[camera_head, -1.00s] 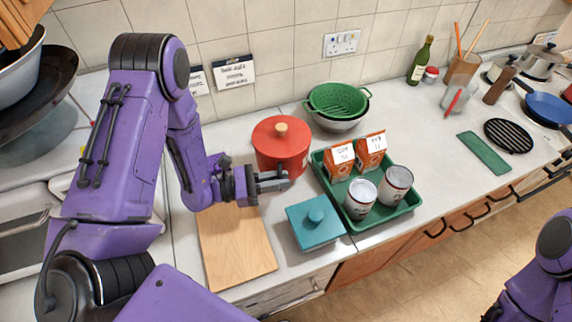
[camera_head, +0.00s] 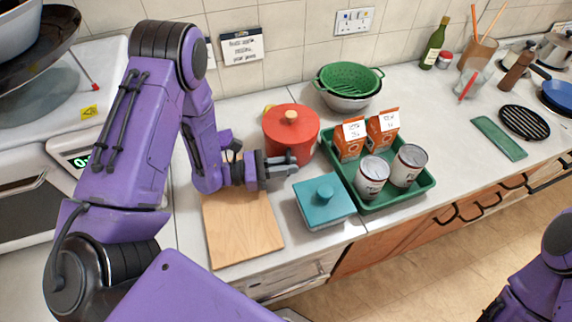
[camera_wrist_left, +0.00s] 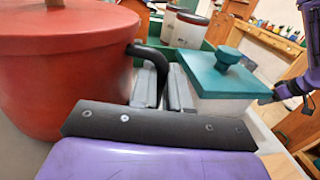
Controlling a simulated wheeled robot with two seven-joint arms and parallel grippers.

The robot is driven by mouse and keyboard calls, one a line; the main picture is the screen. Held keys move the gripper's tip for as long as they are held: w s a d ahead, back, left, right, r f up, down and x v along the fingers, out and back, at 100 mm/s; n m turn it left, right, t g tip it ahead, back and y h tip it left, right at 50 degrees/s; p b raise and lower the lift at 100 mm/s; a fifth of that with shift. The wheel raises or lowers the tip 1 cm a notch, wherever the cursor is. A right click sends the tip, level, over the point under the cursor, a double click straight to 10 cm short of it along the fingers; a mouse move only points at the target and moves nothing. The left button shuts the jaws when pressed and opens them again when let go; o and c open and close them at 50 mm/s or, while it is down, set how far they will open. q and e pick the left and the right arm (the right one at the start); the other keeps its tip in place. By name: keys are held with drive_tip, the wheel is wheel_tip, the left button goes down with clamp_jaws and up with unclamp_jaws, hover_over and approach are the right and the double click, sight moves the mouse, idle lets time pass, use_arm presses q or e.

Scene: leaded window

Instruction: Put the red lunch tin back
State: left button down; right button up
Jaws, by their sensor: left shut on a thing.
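A round red lidded tin (camera_head: 291,136) with a wooden knob stands on the worktop at the back of the wooden board. It fills the left of the left wrist view (camera_wrist_left: 60,75), where a black side handle (camera_wrist_left: 148,56) curves from its wall. My left gripper (camera_head: 281,165) is at the tin's near side. Its fingers (camera_wrist_left: 165,88) are shut on that black handle, partly hidden by the gripper body. The tin looks upright; whether it touches the worktop is hard to tell. My right arm shows at the lower right, with its gripper out of the picture.
A teal lidded box (camera_head: 325,204) stands close right of my left gripper. Behind it, a green tray (camera_head: 395,201) holds cartons and cans. A green colander (camera_head: 347,78) sits behind the tin. The wooden board (camera_head: 243,235) is bare in front.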

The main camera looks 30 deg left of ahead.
use_arm(q)
drive_tip(key=shift+s+f, duration=0.15)
drive_tip(key=shift+f, duration=0.2)
drive_tip(key=c, duration=1)
unclamp_jaws()
drive_tip(key=shift+c, duration=0.2)
